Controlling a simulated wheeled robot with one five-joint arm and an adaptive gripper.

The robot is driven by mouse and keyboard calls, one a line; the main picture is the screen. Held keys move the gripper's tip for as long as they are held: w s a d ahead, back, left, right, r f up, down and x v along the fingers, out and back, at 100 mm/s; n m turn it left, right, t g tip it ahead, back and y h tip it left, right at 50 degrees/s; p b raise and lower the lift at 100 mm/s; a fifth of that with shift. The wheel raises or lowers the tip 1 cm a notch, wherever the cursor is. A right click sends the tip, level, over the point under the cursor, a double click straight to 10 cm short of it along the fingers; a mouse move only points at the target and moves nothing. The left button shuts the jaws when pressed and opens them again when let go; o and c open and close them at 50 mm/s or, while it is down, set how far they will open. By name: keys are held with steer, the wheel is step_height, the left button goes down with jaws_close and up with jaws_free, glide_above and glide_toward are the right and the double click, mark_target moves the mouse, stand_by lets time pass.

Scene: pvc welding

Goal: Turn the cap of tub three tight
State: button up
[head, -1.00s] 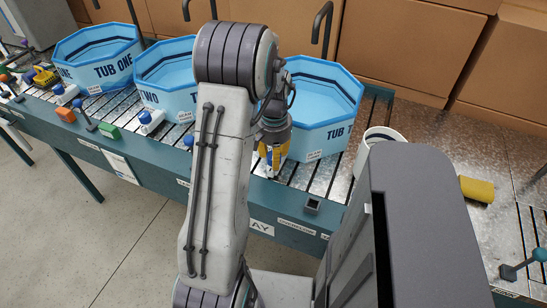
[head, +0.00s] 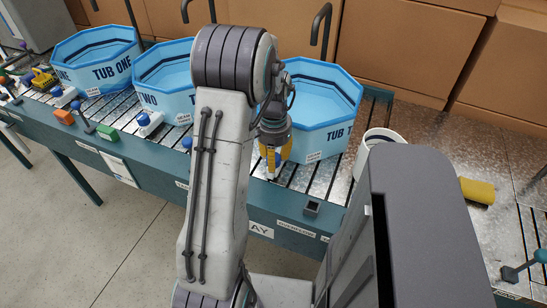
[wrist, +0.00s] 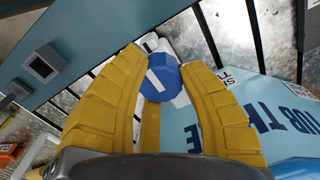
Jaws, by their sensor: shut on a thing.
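Tub three is a light blue octagonal tub (head: 325,95) at the right end of the row. Its lettered wall (wrist: 280,105) fills the right of the wrist view. Its blue cap (wrist: 166,78) with a white stripe sits on a white fitting (wrist: 155,43) low at the tub's front. My gripper (head: 273,165) points down in front of the tub. In the wrist view its yellow fingers (wrist: 165,72) are shut around the cap, one on each side. In the head view my arm and fingers hide most of the cap.
Tub one (head: 97,62) and tub two (head: 165,80) stand to the left on the slatted bench, with blue-capped fittings in front. A white bucket (head: 382,140) stands right of tub three. A yellow roll (head: 477,190) lies farther right. A small square socket (head: 312,207) is on the front edge.

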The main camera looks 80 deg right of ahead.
steer(key=o, duration=1.2)
step_height(320, 180, up, 12)
stand_by(0.9)
